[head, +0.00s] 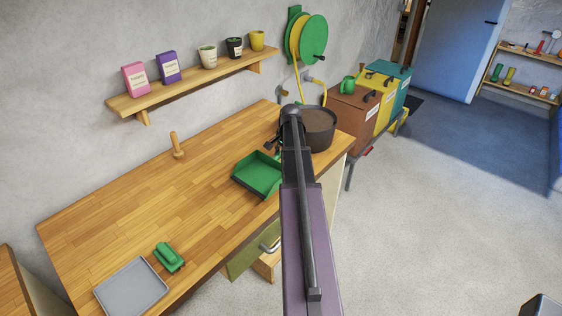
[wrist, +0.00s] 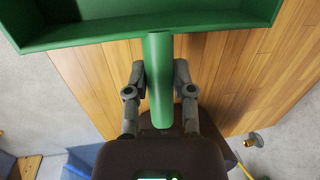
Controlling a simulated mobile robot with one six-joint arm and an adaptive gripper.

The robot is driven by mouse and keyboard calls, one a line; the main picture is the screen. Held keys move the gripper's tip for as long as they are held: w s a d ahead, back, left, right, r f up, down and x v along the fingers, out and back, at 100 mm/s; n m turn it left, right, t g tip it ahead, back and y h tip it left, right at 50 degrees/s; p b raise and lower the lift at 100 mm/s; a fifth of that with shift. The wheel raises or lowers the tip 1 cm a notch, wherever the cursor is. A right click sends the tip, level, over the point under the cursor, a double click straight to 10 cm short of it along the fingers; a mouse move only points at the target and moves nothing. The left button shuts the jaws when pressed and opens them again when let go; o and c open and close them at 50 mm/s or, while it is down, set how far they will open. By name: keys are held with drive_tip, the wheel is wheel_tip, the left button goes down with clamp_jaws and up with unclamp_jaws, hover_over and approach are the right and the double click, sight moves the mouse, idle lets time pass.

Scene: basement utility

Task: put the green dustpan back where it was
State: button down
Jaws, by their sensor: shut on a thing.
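The green dustpan (head: 257,176) is at the front right part of the wooden workbench (head: 140,200) in the head view, its pan towards the left and front. I cannot tell whether it touches the top or hangs just above it. In the wrist view its pan (wrist: 160,30) spans the top and its handle (wrist: 160,85) runs down between the fingers. My gripper (wrist: 160,80) is shut on this handle. In the head view my arm hides part of the gripper and the handle.
A dark pot of soil (head: 319,127) stands just right of my gripper. A grey tray (head: 131,287) and a green brush (head: 169,257) lie at the bench's near left. A wooden peg (head: 177,146) stands at the back. The middle of the bench is clear.

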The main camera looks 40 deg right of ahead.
drive_tip(key=shift+s+b+x, duration=0.15)
drive_tip(key=shift+b+x, duration=0.7)
drive_tip(key=shift+x, duration=0.05)
drive_tip(key=shift+s+b+x, duration=0.2)
drive_tip(key=shift+b+x, duration=0.6)
drive_tip(key=shift+x, duration=0.05)
drive_tip(key=shift+d+f, duration=0.1)
drive_tip(key=shift+c, duration=2.3)
unclamp_jaws()
drive_tip(key=p+v, duration=1.2)
